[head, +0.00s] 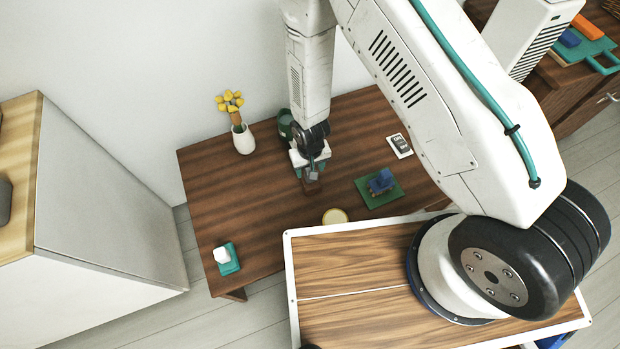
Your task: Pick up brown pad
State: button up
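My gripper (312,176) points down over the dark wooden table, near the table's middle. A small reddish-brown piece (312,187), which looks like the brown pad, shows right below the fingertips. A bit of teal shows beside the fingers. The gripper's own body hides part of the pad and the fingers. I cannot tell whether the fingers touch the pad or are closed on it.
A white vase with yellow flowers (243,140) stands left of my gripper, and a dark green object (285,124) stands close behind it. A green mat (394,194) with a blue item (381,181), a beige disc (335,216) and a white card (399,146) lie nearby. A teal pad (230,267) bears a white object (221,255).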

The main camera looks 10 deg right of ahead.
notch_tip(320, 180, down, 2)
jog(key=shift+f, duration=0.1)
grip_shut()
jog(key=shift+r, duration=0.85)
notch_tip(320, 180, up, 2)
jog(key=shift+r, duration=0.1)
jog(key=s+d+r, duration=0.1)
jog(key=s, duration=1.5)
jog(key=shift+d, duration=0.3)
